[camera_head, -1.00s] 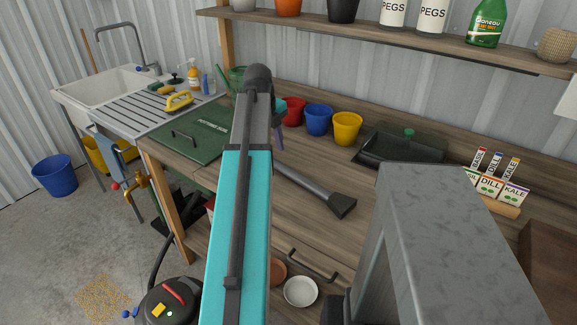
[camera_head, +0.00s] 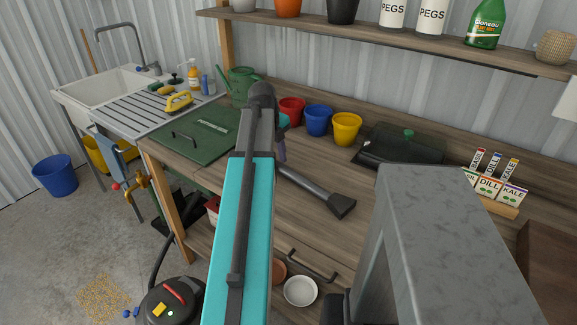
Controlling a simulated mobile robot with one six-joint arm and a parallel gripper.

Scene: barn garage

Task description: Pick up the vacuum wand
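The vacuum wand (camera_head: 316,192) is a dark grey tube that ends in a flat, flared nozzle (camera_head: 341,206). It lies on the wooden bench, with the nozzle toward the lower right. Its upper-left end runs behind my teal arm and is hidden. My gripper (camera_head: 281,150) is mostly hidden behind my arm. Only a teal bit and a purplish part show, just above the visible upper end of the wand. I cannot tell whether the gripper touches the wand or whether it is open or shut.
Red (camera_head: 291,111), blue (camera_head: 318,119) and yellow (camera_head: 346,128) pots stand behind the wand. A dark tray (camera_head: 402,146) and seed packets (camera_head: 490,186) are to the right. Bare bench surrounds the nozzle.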

